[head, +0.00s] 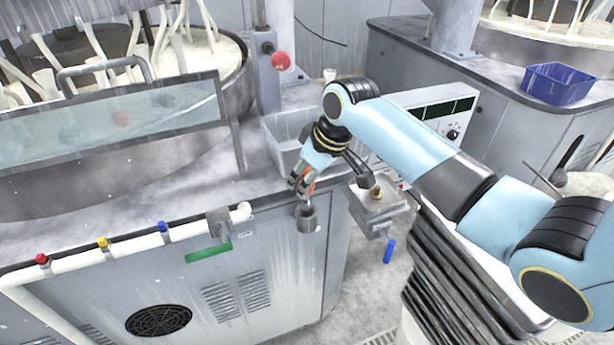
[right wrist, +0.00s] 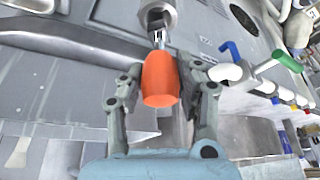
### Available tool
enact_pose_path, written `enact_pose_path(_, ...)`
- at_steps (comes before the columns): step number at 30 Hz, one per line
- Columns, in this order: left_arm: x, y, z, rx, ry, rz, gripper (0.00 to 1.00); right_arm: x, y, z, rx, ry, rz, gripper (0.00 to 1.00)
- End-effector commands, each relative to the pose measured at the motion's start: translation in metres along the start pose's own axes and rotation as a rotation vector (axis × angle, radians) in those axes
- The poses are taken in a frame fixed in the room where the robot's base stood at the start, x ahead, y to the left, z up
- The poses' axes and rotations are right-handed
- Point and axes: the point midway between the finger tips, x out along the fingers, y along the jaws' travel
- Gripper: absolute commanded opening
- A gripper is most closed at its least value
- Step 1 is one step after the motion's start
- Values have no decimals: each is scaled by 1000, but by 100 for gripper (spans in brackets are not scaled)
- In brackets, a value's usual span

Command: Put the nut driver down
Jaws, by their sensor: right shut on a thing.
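The nut driver has an orange handle (right wrist: 160,80) and a round metal socket end (right wrist: 157,15), both clear in the right wrist view. My right gripper (right wrist: 160,88) is shut on the orange handle, with a finger on each side. In the head view, my right gripper (head: 303,184) points down by the corner of the grey machine ledge (head: 215,195). The nut driver's metal end (head: 308,219) hangs below it, in front of the cabinet face in the picture. Most of the handle is hidden by the fingers there. My left gripper is not in view.
A pale open bin (head: 285,150) stands on the ledge just behind the gripper. A white pipe (head: 125,243) with red, yellow and blue valves runs along the front edge. A control panel (head: 435,118) is behind my right arm. A blue crate (head: 558,83) sits far right.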

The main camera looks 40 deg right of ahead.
Motion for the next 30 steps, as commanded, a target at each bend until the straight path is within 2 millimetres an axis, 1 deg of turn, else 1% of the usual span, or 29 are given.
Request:
enact_pose_path(4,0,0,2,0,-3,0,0,0,0,0,0,0,0,0)
enact_pose_path(18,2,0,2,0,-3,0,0,11,0,4,0,1,0,0)
enact_pose_path(19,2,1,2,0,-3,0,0,11,0,5,0,0,0,34)
enact_pose_path(24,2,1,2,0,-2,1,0,11,0,5,0,0,0,56)
enact_pose_path(30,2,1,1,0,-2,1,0,11,0,5,0,0,0,56)
